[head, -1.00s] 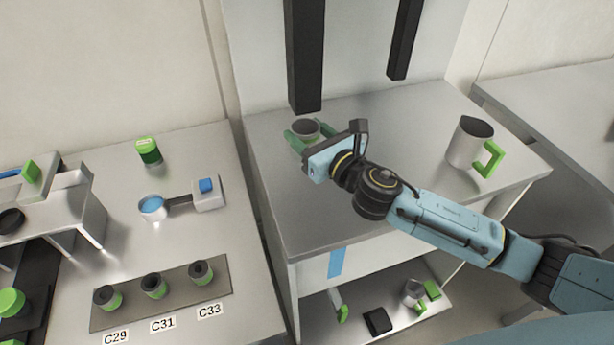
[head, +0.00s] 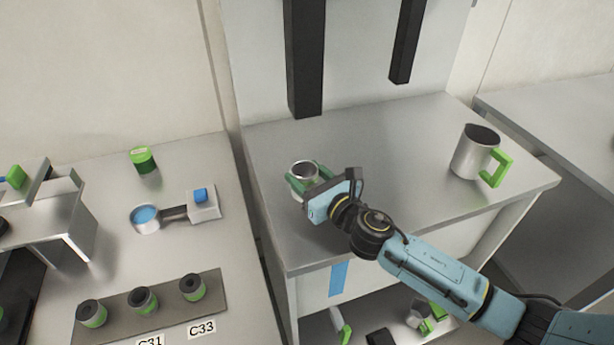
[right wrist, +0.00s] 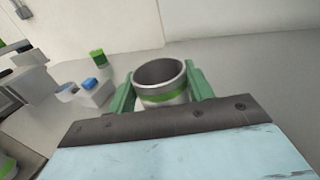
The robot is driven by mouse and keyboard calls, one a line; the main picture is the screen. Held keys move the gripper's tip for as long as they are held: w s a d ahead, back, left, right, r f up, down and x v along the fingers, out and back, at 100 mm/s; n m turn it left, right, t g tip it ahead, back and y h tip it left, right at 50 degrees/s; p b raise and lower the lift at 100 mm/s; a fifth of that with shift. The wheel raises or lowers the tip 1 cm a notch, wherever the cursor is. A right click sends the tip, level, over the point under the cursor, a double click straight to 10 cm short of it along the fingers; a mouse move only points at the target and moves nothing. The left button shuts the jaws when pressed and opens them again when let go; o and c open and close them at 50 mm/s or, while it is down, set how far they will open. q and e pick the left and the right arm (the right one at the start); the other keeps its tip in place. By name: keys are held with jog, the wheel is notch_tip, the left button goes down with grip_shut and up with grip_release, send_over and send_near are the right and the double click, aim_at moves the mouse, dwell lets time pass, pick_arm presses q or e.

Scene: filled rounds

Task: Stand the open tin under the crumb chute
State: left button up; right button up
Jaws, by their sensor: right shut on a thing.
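My right gripper (head: 309,179) is shut on an open tin (head: 303,168), a small metal can with a green band. The tin is upright with its round mouth facing up. In the right wrist view the tin (right wrist: 161,82) sits between the two green fingers. I cannot tell whether its base touches the steel counter (head: 400,135). Two dark square chutes hang above the counter, a left one (head: 306,60) and a right one (head: 405,40); no label shows which is the crumb chute. The tin is in front of the left chute, not beneath it. My left gripper is out of view.
A metal jug with a green handle (head: 472,152) stands at the counter's right. On the left table are a green-lidded jar (head: 142,160), a blue-topped cup with a handle (head: 146,219) and a rack (head: 210,307) of small pots. The counter's middle is clear.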

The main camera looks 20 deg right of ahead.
jog(key=shift+f, duration=0.2)
jog(key=o, duration=1)
jog(key=shift+r, duration=0.15)
jog(key=shift+s+r, duration=0.1)
jog(key=shift+s, duration=0.05)
jog(key=v, duration=1)
jog(key=shift+s+b, duration=0.15)
jog(key=shift+b, duration=0.2)
jog(key=shift+s+d, duration=0.3)
jog(key=shift+s, duration=0.35)
